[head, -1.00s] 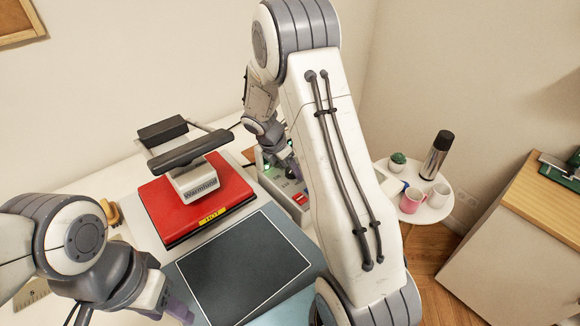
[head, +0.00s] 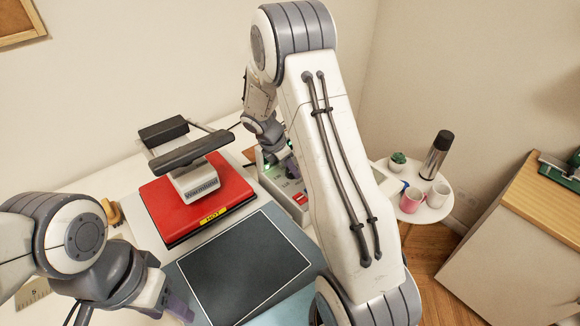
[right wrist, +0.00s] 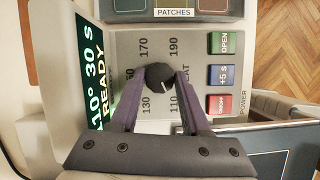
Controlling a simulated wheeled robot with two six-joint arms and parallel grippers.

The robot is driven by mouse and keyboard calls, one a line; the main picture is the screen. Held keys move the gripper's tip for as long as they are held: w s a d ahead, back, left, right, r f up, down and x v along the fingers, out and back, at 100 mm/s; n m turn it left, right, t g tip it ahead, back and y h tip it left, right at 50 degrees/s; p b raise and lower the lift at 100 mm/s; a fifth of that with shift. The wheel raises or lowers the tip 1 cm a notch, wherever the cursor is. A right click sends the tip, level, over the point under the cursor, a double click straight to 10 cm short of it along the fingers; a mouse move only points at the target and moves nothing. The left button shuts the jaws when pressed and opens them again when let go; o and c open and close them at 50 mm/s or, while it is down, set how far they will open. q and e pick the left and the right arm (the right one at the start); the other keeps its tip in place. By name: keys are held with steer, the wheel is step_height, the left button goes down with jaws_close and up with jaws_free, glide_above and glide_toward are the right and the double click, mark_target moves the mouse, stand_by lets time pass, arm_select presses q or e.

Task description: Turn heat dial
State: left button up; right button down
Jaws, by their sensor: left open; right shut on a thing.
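The heat dial (right wrist: 160,77) is a small round black knob with a white mark on a grey control panel. In the right wrist view my right gripper (right wrist: 156,80) has its two fingertips shut on the dial's sides. The mark faces lower right, toward the 110 label. The green-lit display (right wrist: 95,75) reads 110°, 30 S and READY. In the head view the control box (head: 299,198) stands right of the red heat press; my right arm partly hides it, and the dial cannot be made out. My left gripper (head: 178,306) is open and empty at the lower left.
The red press (head: 198,199) is marked HOT, with a dark plate (head: 245,268) in front. Green, blue and red buttons (right wrist: 222,75) line the panel beside the dial. A round side table (head: 413,212) with mugs and a flask stands at right.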

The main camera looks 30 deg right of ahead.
steer(key=m+g, duration=0.1)
steer(key=m, duration=0.1)
steer(key=m+g+p, duration=0.1)
steer(key=m, duration=0.2)
steer(key=shift+w+p, duration=0.15)
steer(key=shift+p, duration=0.15)
steer(key=m+g, duration=0.1)
steer(key=m, duration=0.2)
steer(key=m+y, duration=0.1)
steer(key=m, duration=0.1)
steer(key=shift+w+d+m+g+y+p, duration=0.2)
steer(key=shift+m+g+y+p, duration=0.1)
steer(key=shift+m+g, duration=0.1)
steer(key=m+y, duration=0.1)
steer(key=m, duration=0.2)
steer(key=m+y, duration=0.1)
steer(key=m, duration=0.2)
steer(key=shift+d+g, duration=0.15)
steer(key=shift+g, duration=0.25)
steer(key=m+y, duration=0.2)
steer(key=m, duration=0.3)
steer(key=shift+d+m, duration=0.1)
steer(key=shift+m, duration=0.3)
steer(key=shift+c, duration=1.8)
jaws_free()
steer(key=shift+y, duration=0.3)
